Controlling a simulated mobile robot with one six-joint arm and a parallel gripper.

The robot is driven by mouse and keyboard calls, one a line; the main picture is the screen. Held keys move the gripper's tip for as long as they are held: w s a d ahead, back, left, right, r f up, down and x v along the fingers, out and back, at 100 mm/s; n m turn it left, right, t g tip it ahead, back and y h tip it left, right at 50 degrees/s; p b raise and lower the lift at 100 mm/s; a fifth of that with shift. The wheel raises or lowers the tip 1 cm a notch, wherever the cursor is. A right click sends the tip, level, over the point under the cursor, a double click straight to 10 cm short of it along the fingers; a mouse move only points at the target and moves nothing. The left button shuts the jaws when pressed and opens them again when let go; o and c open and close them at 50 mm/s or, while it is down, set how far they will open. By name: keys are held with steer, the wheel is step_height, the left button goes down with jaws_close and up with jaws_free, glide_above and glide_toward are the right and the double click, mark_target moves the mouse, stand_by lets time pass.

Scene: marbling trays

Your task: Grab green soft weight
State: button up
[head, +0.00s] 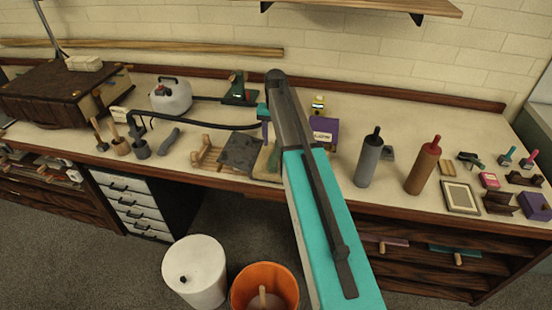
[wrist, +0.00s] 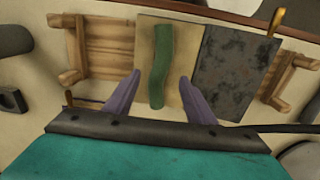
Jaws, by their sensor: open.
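The green soft weight (wrist: 161,62) is a long, slightly wavy strip lying on a tan board (wrist: 188,32) in the wrist view. My gripper (wrist: 160,77) is open, with one purple finger on each side of the weight's lower part. No contact shows, and I cannot tell the height of the fingertips above the board. In the head view, my arm covers part of this spot, and only a little of the tan board (head: 263,163) shows beside it.
A dark mottled slab (wrist: 232,70) lies right of the board in the wrist view. A wooden frame (wrist: 105,48) sticks out on both sides.

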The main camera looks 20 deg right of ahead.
mark_target(276, 152)
steer(key=shift+f, duration=0.15)
steer(key=shift+w+f+b, duration=0.1)
steer(key=shift+f+b, duration=1.65)
steer(key=shift+f, duration=0.8)
steer(key=shift+d, duration=0.1)
steer(key=shift+c, duration=0.4)
jaws_close()
steer(key=shift+r, duration=0.1)
